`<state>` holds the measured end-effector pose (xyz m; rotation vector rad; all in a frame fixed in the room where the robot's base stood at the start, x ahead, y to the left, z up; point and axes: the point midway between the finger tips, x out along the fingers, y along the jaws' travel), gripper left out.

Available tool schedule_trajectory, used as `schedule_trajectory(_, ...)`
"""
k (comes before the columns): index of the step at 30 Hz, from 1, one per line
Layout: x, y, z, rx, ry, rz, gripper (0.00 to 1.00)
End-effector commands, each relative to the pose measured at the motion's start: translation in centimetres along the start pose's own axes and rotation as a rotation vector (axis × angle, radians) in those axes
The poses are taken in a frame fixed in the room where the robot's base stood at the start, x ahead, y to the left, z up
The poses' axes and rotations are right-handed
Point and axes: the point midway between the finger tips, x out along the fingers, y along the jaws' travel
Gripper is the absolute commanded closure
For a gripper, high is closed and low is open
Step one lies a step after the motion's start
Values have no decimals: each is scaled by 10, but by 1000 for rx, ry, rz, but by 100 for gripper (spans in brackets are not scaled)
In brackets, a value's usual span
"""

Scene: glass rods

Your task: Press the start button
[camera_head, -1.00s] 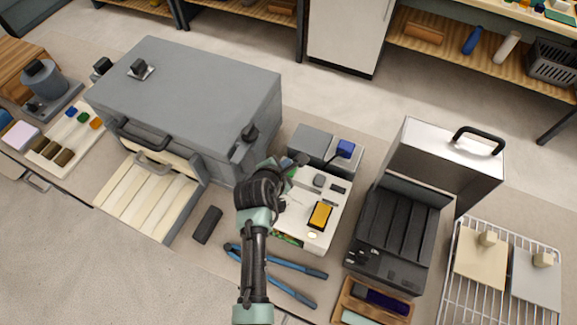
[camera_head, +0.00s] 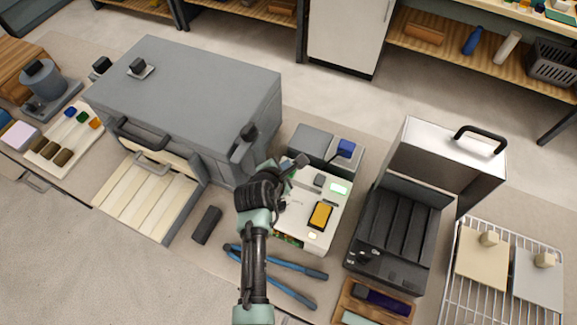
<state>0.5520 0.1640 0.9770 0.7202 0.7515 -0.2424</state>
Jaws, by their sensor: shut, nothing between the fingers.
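A white control box (camera_head: 298,218) stands on the bench right of the large grey furnace. On its top are a yellow rectangular part (camera_head: 320,215), a small dark square part (camera_head: 319,180) and a small display (camera_head: 339,188) lit pale green. I cannot tell which part is the start button; no label is readable. My gripper (camera_head: 301,161) is shut and empty, at the box's back left edge. My wrist covers the box's left side. I cannot tell whether the fingertips touch anything.
The grey furnace (camera_head: 190,90) stands left of my arm, with a slatted cream panel (camera_head: 145,198) in front. A grey block with a blue part (camera_head: 346,148) is behind the box. A black slotted unit (camera_head: 395,225) stands right. Blue-handled tongs (camera_head: 285,265) lie in front.

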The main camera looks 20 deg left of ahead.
Motion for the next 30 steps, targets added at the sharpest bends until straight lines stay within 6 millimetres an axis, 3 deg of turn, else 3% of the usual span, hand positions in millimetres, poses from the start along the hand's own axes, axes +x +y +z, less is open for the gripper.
schedule_trajectory(30,-13,8,9,0,1,-2,100)
